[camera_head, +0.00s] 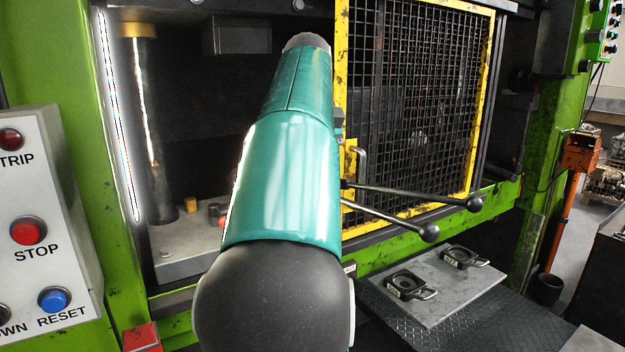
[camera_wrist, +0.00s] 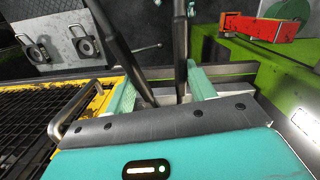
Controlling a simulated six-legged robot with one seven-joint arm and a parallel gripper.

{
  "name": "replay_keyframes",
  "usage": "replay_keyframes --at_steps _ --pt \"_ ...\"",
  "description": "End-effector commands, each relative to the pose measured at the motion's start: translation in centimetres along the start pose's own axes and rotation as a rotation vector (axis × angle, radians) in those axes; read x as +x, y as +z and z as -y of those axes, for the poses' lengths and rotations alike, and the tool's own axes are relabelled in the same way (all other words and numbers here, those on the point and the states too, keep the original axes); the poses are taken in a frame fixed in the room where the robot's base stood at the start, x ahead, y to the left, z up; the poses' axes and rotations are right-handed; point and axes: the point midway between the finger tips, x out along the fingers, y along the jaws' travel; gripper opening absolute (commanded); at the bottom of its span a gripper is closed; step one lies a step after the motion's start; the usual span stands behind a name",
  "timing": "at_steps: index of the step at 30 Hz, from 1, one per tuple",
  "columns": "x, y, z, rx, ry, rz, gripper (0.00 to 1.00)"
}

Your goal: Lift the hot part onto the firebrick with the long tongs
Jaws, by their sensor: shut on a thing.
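My gripper (camera_wrist: 160,84) is shut on the long tongs (camera_wrist: 180,45), whose dark arms run between its pale green fingers and out of the top of the wrist view. In the head view my arm hides the gripper, and two dark tong handles (camera_head: 395,191) with black ball ends stick out to its right, in front of the yellow-framed mesh guard. The tong tips are not visible. A small dark reddish piece (camera_head: 215,212) lies on the press bed, partly behind my arm; I cannot tell whether it is the hot part. I cannot make out the firebrick.
The mesh guard (camera_head: 418,110) covers the right of the press opening. The left side is open above the grey bed (camera_head: 185,262). A brass-coloured piece (camera_head: 191,204) stands there. Two handled dies sit on a plate (camera_head: 455,297) at lower right. A button panel (camera_head: 40,215) stands left.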

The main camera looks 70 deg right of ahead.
Motion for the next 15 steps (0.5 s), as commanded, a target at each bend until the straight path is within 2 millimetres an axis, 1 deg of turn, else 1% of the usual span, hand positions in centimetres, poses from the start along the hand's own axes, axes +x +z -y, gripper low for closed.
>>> replay_keyframes --at_steps 1,15 --pt "-0.2 0.4 0.0 0.002 0.004 -0.005 0.00" --pt "0.2 5.1 0.1 0.002 0.004 -0.005 0.00"
